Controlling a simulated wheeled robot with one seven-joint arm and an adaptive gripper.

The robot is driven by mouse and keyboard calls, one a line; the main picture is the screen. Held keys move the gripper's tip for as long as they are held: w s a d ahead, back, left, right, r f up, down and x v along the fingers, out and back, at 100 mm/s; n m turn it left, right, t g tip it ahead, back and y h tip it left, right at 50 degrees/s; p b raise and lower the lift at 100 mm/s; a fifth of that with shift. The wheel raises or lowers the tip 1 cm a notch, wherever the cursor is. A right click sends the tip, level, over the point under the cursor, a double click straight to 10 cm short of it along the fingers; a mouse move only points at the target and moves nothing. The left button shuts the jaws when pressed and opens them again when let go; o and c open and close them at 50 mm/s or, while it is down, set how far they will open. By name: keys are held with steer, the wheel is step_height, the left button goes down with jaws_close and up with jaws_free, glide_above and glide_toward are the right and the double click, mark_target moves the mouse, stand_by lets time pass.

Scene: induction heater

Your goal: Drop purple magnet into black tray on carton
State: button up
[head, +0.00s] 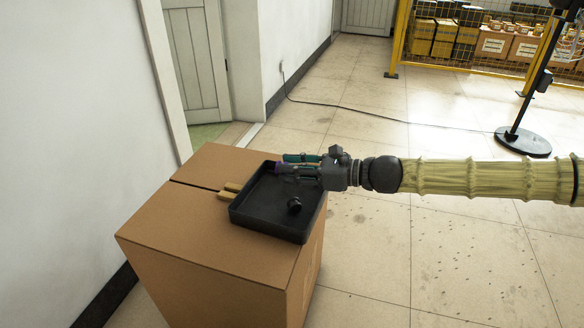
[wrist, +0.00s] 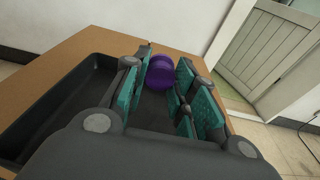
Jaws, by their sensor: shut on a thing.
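The purple magnet (wrist: 160,72) is a short rounded piece held between the teal finger pads of my gripper (wrist: 164,78) in the wrist view. In the head view only a small purple bit of it (head: 277,168) shows at the fingertips. My gripper (head: 288,165) is shut on it and reaches in from the right, over the far part of the black tray (head: 268,233). The tray is shallow and square and rests on the brown carton (head: 185,245). The tray also shows at the left of the wrist view (wrist: 45,118). The exact height of the magnet above the tray is unclear.
Wooden-coloured strips (head: 230,190) lie by the tray's left edge. A white wall (head: 70,110) stands left of the carton. Open tiled floor lies right; a black stand (head: 522,142) is farther off.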

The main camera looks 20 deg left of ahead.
steer(key=o, duration=0.8)
steer(key=d, duration=0.4)
steer(key=d+r, duration=0.1)
steer(key=d, duration=0.7)
steer(key=shift+s+r, duration=0.2)
steer(key=shift+r, duration=0.2)
